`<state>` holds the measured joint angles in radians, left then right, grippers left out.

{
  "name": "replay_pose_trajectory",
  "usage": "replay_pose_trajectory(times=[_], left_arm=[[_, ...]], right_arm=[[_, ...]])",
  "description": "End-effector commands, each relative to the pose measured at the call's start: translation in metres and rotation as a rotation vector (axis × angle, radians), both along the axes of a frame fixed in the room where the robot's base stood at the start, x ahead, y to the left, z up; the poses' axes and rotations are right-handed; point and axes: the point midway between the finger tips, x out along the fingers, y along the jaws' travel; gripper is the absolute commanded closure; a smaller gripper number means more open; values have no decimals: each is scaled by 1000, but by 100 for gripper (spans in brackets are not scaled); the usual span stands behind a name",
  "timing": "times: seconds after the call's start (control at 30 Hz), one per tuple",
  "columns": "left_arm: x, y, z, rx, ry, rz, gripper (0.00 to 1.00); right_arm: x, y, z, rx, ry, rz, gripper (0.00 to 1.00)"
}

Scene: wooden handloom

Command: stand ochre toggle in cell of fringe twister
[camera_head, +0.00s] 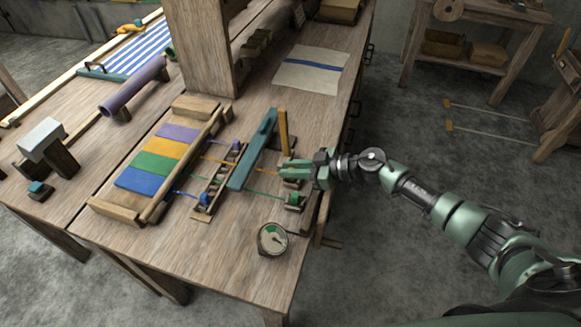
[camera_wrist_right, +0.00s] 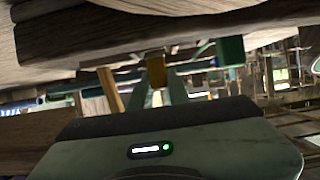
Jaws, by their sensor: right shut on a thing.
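My right gripper (camera_head: 286,169) reaches in from the right at the table's right edge. In the right wrist view its two green fingers (camera_wrist_right: 160,86) are shut on the ochre toggle (camera_wrist_right: 157,72). In the head view the fingers hide the toggle. The fringe twister seems to be the slatted wooden rack (camera_head: 219,178) left of the gripper; a blue toggle (camera_head: 205,199) is at its near end. A green toggle (camera_head: 293,198) sits on a small wooden block nearer than the gripper. Ochre and green threads run towards the gripper side. My left gripper is not in view.
A teal bar (camera_head: 253,150) and an upright yellowish post (camera_head: 283,133) stand close to the gripper. A striped woven band (camera_head: 155,160) lies left of the rack. A round dial (camera_head: 272,239) is at the near edge.

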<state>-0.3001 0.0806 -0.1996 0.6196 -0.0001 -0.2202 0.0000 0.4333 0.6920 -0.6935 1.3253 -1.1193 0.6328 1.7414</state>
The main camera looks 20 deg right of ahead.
Motion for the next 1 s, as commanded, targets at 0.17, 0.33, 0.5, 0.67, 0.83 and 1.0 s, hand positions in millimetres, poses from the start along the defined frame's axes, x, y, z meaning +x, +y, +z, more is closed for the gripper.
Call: replay_pose_trajectory(times=[0.17, 0.33, 0.5, 0.67, 0.83, 1.0], left_arm=[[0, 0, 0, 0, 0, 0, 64], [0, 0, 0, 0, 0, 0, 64], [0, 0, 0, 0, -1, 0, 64], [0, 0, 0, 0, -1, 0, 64], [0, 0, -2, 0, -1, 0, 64], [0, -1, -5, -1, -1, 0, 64]], right_arm=[[0, 0, -1, -1, 1, 1, 100], [-1, 0, -1, -1, 1, 1, 57], [0, 0, -1, -1, 1, 1, 57], [-2, -2, 0, -2, 1, 0, 57], [-14, -20, 8, -4, 1, 1, 57], [-29, -43, 18, -5, 2, 0, 57]])
